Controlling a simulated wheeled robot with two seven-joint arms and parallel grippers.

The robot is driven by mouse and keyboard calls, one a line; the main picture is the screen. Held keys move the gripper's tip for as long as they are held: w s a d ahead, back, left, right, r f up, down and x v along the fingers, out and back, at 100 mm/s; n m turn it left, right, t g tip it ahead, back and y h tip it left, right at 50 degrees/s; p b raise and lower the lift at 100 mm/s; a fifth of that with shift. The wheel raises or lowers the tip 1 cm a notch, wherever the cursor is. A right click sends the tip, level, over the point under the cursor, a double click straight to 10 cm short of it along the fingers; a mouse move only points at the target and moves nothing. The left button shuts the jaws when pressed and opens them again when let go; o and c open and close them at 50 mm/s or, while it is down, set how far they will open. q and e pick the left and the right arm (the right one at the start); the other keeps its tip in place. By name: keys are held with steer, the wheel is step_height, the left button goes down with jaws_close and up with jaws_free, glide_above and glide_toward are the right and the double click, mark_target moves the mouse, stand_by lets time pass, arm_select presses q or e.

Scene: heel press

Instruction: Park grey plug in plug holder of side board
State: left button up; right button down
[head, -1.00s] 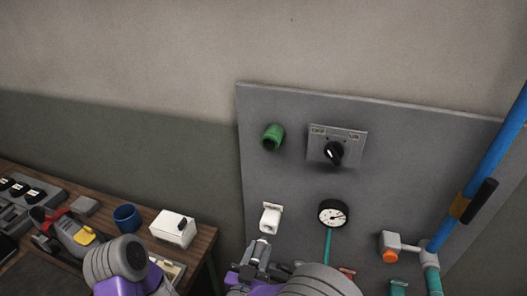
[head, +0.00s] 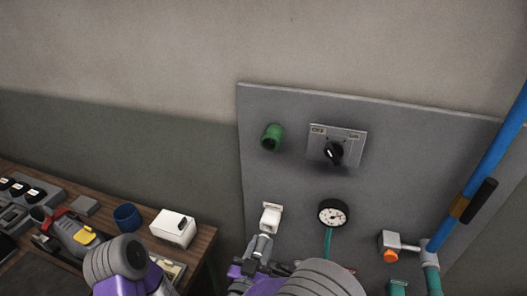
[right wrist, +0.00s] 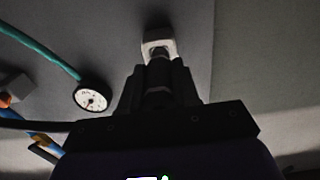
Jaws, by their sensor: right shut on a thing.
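The white plug holder (head: 271,217) sits on the lower left of the grey side board (head: 300,200). My right gripper (head: 259,258) is just below it, shut on the grey plug (head: 262,245). In the right wrist view the plug (right wrist: 158,72) stands between the fingers (right wrist: 158,85), its tip lined up with the white holder (right wrist: 158,47). The tip seems to be at or in the holder's mouth; how deep, I cannot tell. Most of the plug is hidden by the fingers. Part of my left arm shows at the bottom left, but its fingers do not.
A blue pipe (head: 497,140) runs at the right. A wooden bench (head: 200,240) with a white box (head: 173,228) stands left.

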steer(key=shift+x, duration=1.45)
stand_by(0.6)
steer(key=c, duration=0.7)
jaws_free()
steer(key=shift+c, duration=0.2)
steer(key=shift+s, duration=0.15)
steer(key=v, duration=0.7)
steer(key=w+d+f+g+y, duration=0.1)
steer(key=d+f+g+y, duration=0.15)
steer(key=f, duration=0.45)
steer(key=w+d+f+n+g+y, duration=0.1)
steer(key=w+d+f+g, duration=0.15)
steer(key=f, duration=0.45)
steer(key=d+f+g+y, duration=0.1)
steer(key=f+g+y, duration=0.15)
steer(key=f, duration=0.45)
steer(key=s+d+f+g+y, duration=0.3)
steer(key=s+d+f+g, duration=0.2)
steer(key=s+f+g, duration=0.4)
steer(key=s+f, duration=0.4)
steer(key=s, duration=0.2)
steer(key=shift+s+y+p, duration=0.3)
steer(key=shift+y, duration=0.1)
